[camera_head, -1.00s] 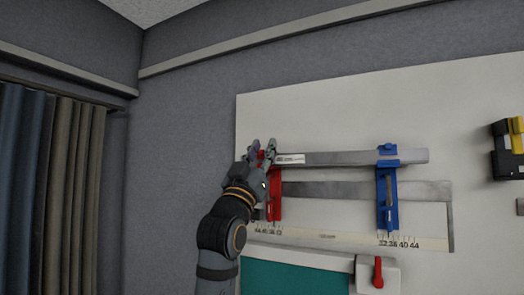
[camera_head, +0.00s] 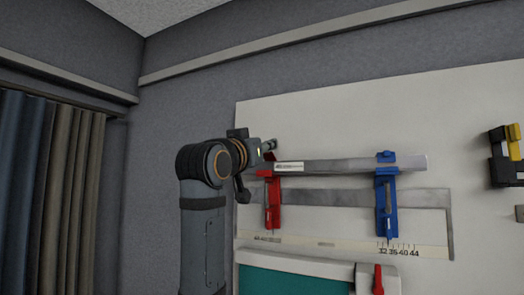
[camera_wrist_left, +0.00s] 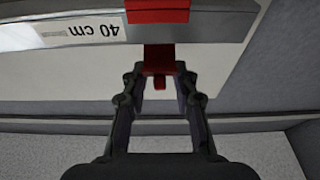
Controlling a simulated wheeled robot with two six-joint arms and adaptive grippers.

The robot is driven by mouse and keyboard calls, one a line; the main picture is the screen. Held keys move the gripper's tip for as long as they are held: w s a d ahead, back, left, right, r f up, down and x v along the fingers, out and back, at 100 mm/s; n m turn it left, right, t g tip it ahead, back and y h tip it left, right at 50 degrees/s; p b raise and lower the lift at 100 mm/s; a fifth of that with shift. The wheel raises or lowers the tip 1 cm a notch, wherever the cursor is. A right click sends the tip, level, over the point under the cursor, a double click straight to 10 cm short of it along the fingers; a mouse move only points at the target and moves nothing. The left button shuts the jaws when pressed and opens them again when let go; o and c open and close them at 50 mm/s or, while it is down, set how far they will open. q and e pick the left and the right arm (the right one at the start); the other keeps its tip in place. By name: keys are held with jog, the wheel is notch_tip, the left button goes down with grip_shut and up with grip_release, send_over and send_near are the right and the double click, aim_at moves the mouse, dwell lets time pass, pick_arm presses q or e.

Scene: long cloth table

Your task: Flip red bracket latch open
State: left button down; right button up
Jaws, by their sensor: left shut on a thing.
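The red bracket (camera_head: 274,205) is on the wall board at the left end of a grey level bar (camera_head: 345,165) marked 40 cm. In the left wrist view, the red block (camera_wrist_left: 158,12) crosses the bar, and a red latch tab (camera_wrist_left: 159,60) sticks out beyond the bar's edge. My left gripper (camera_head: 269,149) is at the top of the red bracket. In the left wrist view, its two fingers (camera_wrist_left: 161,80) are on either side of the tab, shut on it. The gripper partly hides the latch in the head view. My right gripper is not in view.
A blue bracket (camera_head: 387,205) holds the bar farther right. Below are a ruler strip (camera_head: 326,244), a teal panel (camera_head: 300,283) and a red handle (camera_head: 378,280). A black and yellow tool (camera_head: 505,155) is at the right edge. The board above the bar is clear.

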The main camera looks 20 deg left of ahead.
pick_arm(q)
jog(key=shift+w+r+g, duration=0.15)
jog(key=shift+r+g, duration=0.25)
jog(key=shift+g, duration=0.2)
jog(key=shift+r, duration=0.1)
jog(key=c, duration=1.4)
grip_release()
jog(key=s+f, duration=0.2)
jog(key=s, duration=0.9)
jog(key=shift+s+a, duration=0.15)
jog(key=shift+s, duration=0.2)
jog(key=shift+f, duration=0.1)
